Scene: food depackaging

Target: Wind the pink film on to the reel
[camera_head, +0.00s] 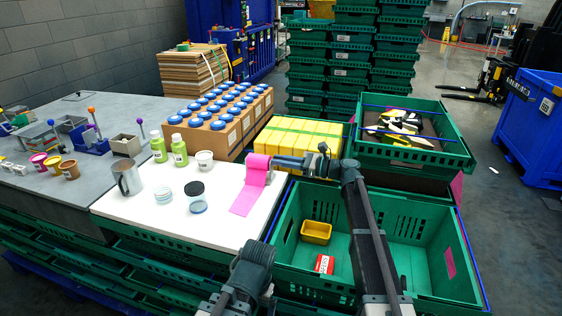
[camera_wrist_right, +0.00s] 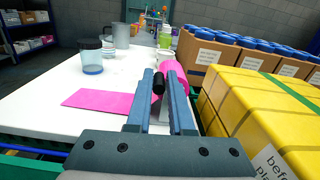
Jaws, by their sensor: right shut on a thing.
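The reel with pink film (camera_head: 257,164) stands near the right edge of the white table top. A flat pink strip (camera_head: 246,201) runs from it down and left over the table. In the right wrist view the wound pink roll (camera_wrist_right: 173,72) is partly hidden behind the fingers, and the strip (camera_wrist_right: 98,101) lies to the left. My right gripper (camera_head: 278,161) reaches in from the right beside the reel. Its fingers (camera_wrist_right: 161,88) are shut on the reel's dark handle (camera_wrist_right: 158,82). Part of my left arm shows at the bottom, but its gripper cannot be made out.
A clear jar with a dark lid (camera_head: 195,195), a metal mug (camera_head: 127,178) and green bottles (camera_head: 178,151) stand left of the strip. Yellow packs (camera_head: 300,135) sit behind the reel. A green crate (camera_head: 420,238) stands to the right.

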